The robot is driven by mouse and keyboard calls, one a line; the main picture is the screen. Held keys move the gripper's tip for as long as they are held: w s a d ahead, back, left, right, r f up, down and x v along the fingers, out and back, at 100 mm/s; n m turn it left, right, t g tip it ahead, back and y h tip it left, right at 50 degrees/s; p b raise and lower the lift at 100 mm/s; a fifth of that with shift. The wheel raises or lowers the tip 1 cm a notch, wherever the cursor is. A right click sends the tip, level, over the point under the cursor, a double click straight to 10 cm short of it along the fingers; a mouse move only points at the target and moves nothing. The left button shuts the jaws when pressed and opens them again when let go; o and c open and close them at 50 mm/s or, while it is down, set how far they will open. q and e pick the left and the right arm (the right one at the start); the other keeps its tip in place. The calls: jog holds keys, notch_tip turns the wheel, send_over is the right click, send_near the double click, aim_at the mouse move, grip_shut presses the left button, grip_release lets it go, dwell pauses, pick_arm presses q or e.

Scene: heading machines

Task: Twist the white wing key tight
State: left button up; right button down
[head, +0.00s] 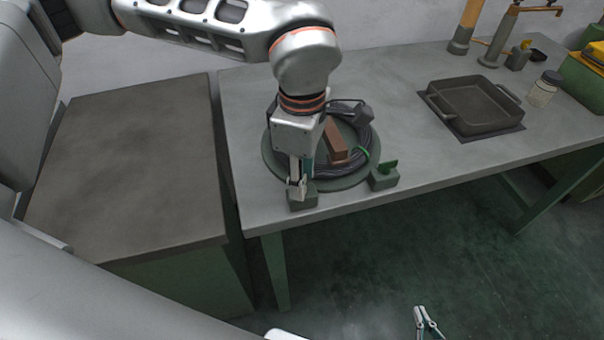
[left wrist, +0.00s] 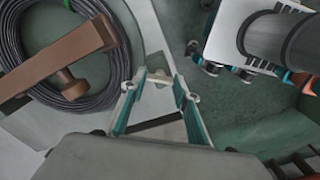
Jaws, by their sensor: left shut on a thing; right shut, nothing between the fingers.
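My left gripper (head: 299,190) reaches down over a small grey-green block (head: 303,200) at the front edge of the workbench. Its fingers are shut on the white wing key, which is mostly hidden by them in the head view. In the left wrist view, the left gripper (left wrist: 161,85) has its teal-lined fingers on either side of a pale piece. How far the key is turned cannot be told. My right gripper (head: 427,318) is shut and empty, low over the floor at the bottom of the head view, away from the bench.
Behind my left gripper, a round green tray (head: 346,184) holds a coiled black cable (left wrist: 95,93) and a brown hammer-like piece (head: 334,140). A second block (head: 384,180) with a green wing key (head: 388,166) stands right. A dark pan (head: 475,105) and jar (head: 543,88) stand farther back.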

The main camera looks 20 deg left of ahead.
pick_arm(q)
jog(key=m, duration=0.6)
jog(key=shift+p, duration=0.3)
jog(key=shift+m+p, duration=0.35)
jog(key=shift+m, duration=2.05)
jog(key=o, duration=1.1)
jog(key=shift+r, duration=0.1)
notch_tip(320, 180, up, 12)
